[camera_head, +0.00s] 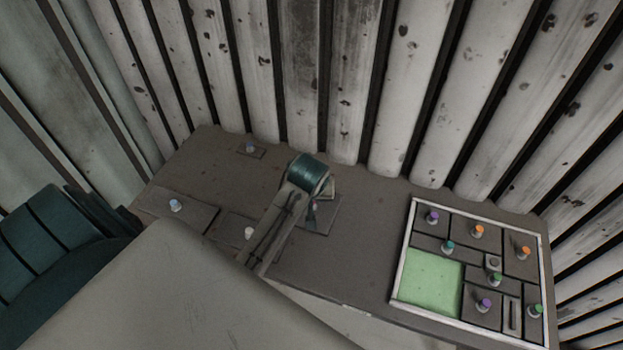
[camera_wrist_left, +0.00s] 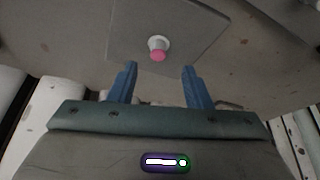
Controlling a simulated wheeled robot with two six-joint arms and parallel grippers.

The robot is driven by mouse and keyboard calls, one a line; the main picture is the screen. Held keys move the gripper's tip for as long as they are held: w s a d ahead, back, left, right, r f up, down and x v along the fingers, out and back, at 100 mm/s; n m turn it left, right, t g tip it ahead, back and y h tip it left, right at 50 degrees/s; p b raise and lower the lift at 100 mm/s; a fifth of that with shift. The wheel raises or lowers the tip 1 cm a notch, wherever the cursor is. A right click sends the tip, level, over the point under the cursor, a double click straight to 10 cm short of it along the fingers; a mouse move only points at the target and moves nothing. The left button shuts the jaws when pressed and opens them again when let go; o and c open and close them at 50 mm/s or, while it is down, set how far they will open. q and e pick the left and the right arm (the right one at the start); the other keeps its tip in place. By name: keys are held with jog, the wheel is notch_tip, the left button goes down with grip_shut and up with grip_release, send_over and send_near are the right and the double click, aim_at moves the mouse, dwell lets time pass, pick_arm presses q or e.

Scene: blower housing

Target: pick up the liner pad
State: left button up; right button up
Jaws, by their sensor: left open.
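A flat grey square pad with a pink-topped knob (camera_wrist_left: 158,48) lies on the table below my left gripper; I take it as the liner pad, though nothing labels it. In the head view this pad (camera_head: 325,222) is partly hidden by my left arm. My left gripper (camera_wrist_left: 158,85) is open, with its two blue fingers apart. In the left wrist view the knob shows beyond the fingertips, between their lines, and is not gripped. In the head view the fingers (camera_head: 312,212) are small and hard to make out. My right gripper is not in view.
A white-rimmed tray (camera_head: 403,250) at the right holds several knobbed pieces in fitted places and has a bare green area (camera_head: 430,282). Other flat pieces with pale knobs lie on the table: one at the back (camera_head: 250,150), one at the left (camera_head: 175,207). A ribbed wall (camera_head: 300,80) stands behind.

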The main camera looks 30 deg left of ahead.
pick_arm(q)
jog(key=shift+w+a+f, duration=0.1)
jog(key=shift+w+f, duration=0.1)
jog(key=shift+f, duration=0.1)
jog(key=p+x, duration=0.2)
jog(key=x, duration=0.2)
jog(key=shift+w+f, duration=0.15)
jog(key=shift+f+p, duration=0.3)
jog(key=shift+p, duration=0.05)
jog(key=shift+w+f, duration=0.15)
grip_shut()
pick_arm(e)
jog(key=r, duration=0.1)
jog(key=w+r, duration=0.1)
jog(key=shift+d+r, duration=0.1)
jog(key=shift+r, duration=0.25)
